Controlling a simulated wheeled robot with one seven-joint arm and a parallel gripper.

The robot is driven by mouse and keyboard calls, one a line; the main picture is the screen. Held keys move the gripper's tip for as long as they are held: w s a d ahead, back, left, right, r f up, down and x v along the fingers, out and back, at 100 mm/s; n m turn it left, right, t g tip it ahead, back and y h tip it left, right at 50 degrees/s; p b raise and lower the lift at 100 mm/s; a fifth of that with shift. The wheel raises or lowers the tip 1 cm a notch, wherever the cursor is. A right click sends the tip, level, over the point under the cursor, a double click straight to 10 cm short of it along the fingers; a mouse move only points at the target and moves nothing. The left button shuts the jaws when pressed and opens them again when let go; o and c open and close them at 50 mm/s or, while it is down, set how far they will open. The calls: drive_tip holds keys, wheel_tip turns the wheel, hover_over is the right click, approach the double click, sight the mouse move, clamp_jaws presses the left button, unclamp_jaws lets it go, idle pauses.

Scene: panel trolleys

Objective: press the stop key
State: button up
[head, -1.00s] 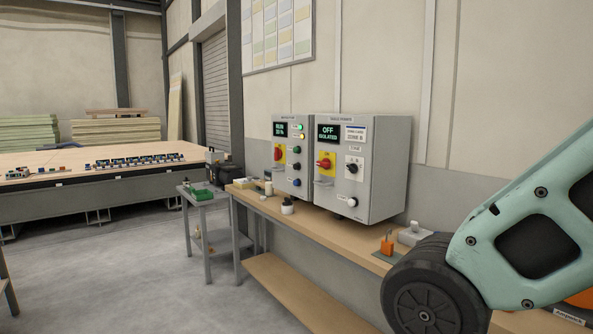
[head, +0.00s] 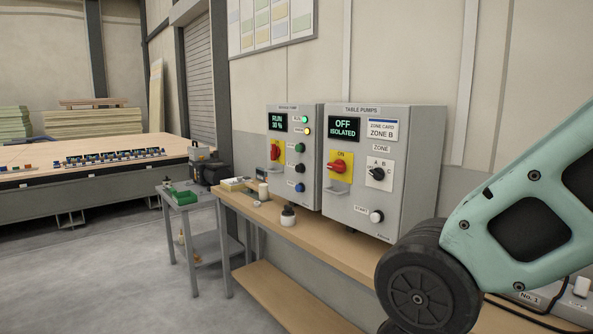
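Two grey control boxes stand on a bench by the wall. The left box (head: 315,165) has a display (head: 278,122) reading RUN and 30 %, with lit green and amber lamps above a green button (head: 299,147), a black button (head: 299,168) and a blue button (head: 299,187). Their small labels are too blurred to read, so I cannot tell which is the stop key. The right box (head: 425,160), labelled TABLE PUMPS, reads OFF ISOLATED and has a white button (head: 376,216) marked START. My gripper is out of view; only my arm links show at right.
A cable lies at the lower right. The floor at lower left is clear.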

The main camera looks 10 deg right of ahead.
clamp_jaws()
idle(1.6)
